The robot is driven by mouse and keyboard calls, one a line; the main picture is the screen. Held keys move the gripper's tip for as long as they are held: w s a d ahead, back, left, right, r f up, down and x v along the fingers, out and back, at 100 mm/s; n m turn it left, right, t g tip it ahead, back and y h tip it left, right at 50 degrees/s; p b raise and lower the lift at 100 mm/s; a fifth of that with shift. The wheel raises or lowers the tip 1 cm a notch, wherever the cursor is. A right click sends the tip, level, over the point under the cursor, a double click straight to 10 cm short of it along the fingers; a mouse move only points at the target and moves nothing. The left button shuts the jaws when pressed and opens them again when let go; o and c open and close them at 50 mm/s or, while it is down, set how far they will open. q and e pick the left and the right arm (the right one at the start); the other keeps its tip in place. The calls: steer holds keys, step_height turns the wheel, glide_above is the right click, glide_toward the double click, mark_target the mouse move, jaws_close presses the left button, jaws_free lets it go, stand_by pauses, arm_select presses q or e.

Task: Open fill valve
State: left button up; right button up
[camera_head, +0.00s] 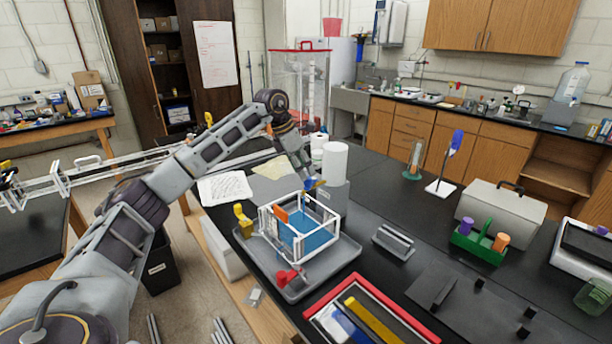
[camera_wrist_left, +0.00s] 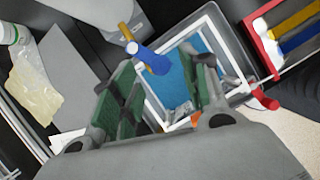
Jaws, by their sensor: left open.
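A small tank with a white frame (camera_head: 325,213) and blue inside (camera_head: 305,238) stands on a grey tray (camera_head: 345,258). A valve with a blue handle (camera_wrist_left: 150,58) and a yellow-orange stem (camera_wrist_left: 126,32) is at the tank's upper back edge; its blue handle also shows in the head view (camera_head: 309,184). A yellow valve (camera_head: 243,220) is at the tray's left and a red valve (camera_head: 290,278) at its front. My left gripper (camera_wrist_left: 164,70) is open, its green-padded fingers on either side of the blue handle in the picture. Contact is not clear. My right gripper is out of view.
A grey box with a white roll (camera_head: 335,162) stands close behind the tank. A red-rimmed tray (camera_head: 365,310) lies in front, and a grey holder (camera_head: 393,242) to the right. Paper sheets (camera_head: 224,188) lie at the left.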

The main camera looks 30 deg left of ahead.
arm_select(q)
steer(key=v, duration=0.7)
steer(key=shift+r, duration=0.1)
